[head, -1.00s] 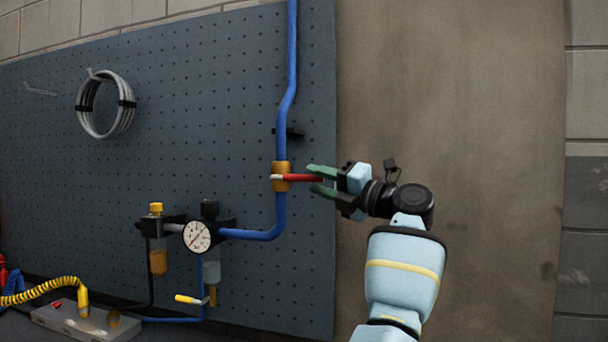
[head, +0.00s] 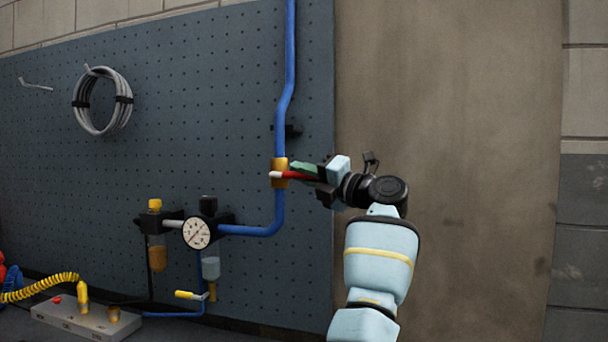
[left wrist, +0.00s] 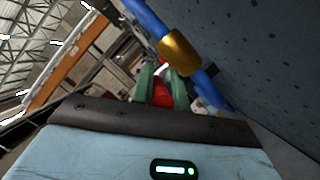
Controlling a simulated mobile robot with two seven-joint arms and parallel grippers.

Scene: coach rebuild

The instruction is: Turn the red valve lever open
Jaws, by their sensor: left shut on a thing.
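The red valve lever (head: 294,175) lies across the brass valve body (head: 280,164) on the vertical blue pipe. It points sideways to the right, roughly square to the pipe, with a white end at the left. My left gripper (head: 304,171) has its green fingers shut on the red lever from the right, and they hide much of its right part. In the left wrist view the red lever (left wrist: 162,95) shows between the two green fingers, with the brass valve body (left wrist: 180,52) just above. My right gripper is not in view.
Below left are a pressure gauge (head: 196,232) and a yellow-handled lever (head: 188,295). A coiled grey hose (head: 103,101) hangs on the pegboard (head: 180,110). A grey block (head: 85,320) with a yellow coiled hose stands lower left. The bare wall right of the pegboard is clear.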

